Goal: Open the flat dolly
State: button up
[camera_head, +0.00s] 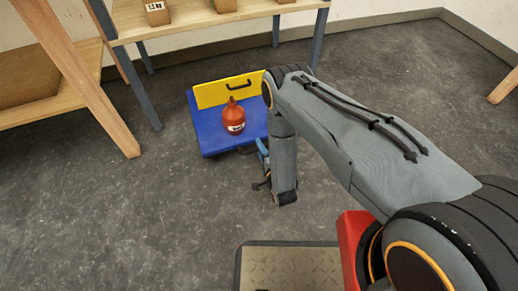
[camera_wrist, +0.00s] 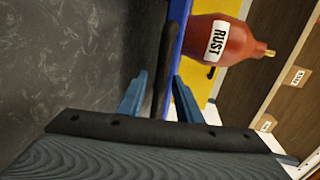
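The flat dolly (camera_head: 215,140) is a low blue platform on the floor, with a yellow upright panel (camera_head: 218,92) at its back edge bearing a dark handle (camera_head: 239,85). My gripper (camera_head: 262,150) is at the platform's front right side, low down, partly hidden by my arm. In the wrist view my gripper (camera_wrist: 160,85) has its two blue fingers apart. A dark bar (camera_wrist: 163,65) runs along the blue edge (camera_wrist: 180,25) and shows between the fingertips. I see gaps beside it, and contact is not clear.
A red-brown bottle labelled RUST (camera_head: 233,118) stands on the blue platform; it is close beyond the fingers in the wrist view (camera_wrist: 222,40). A wooden shelf (camera_head: 200,22) stands behind, another wooden rack at left. Grey floor (camera_head: 110,210) is clear at left and front.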

jog(key=p+v, duration=0.3)
jog(key=v, duration=0.4)
jog(key=shift+s, duration=0.4)
jog(key=shift+d, duration=0.1)
